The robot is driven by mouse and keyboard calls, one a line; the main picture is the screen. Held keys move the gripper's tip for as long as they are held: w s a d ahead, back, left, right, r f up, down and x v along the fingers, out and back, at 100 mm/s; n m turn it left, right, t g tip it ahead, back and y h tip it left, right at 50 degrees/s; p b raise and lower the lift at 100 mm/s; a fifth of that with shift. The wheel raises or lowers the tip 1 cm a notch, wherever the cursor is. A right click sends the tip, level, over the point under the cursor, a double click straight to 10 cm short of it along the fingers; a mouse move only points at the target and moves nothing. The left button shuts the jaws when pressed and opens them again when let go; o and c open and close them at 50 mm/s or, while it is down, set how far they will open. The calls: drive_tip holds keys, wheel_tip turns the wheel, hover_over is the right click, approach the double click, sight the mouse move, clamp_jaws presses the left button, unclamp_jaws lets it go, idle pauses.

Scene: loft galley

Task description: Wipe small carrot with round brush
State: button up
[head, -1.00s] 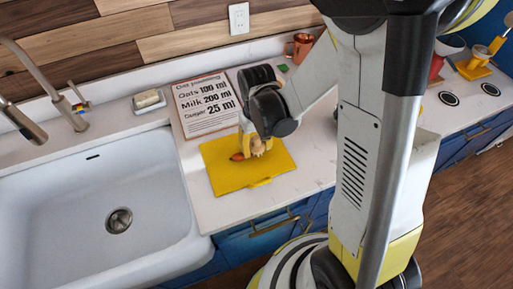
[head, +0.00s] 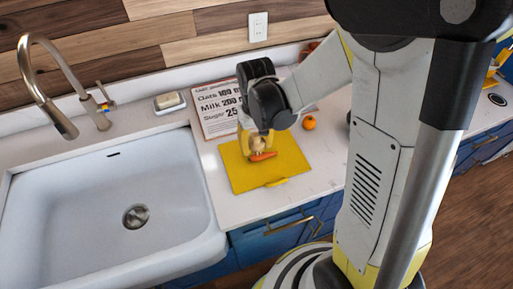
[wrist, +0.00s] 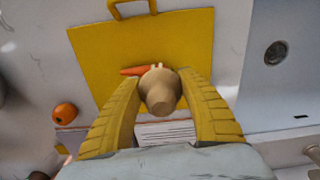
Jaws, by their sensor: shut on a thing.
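My gripper (head: 252,142) is over the yellow cutting board (head: 241,180), its yellow fingers shut on the round brush (head: 257,145). The brush has a tan, rounded wooden handle; in the wrist view the brush (wrist: 160,91) sits between the two fingers. The small orange carrot (head: 264,156) lies on the board right by the brush's lower end. In the wrist view the carrot (wrist: 133,71) is partly hidden behind the brush. Whether the bristles touch the carrot is hard to tell.
The white sink (head: 60,198) with a faucet (head: 50,85) is left of the board. A recipe sheet (head: 212,119) lies behind it. A small orange fruit (head: 309,123) is to the right. A soap dish (head: 169,103) stands behind the sink.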

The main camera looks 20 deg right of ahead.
sight(256, 135)
drive_tip(key=shift+r+p, duration=1.15)
drive_tip(key=shift+r, duration=0.8)
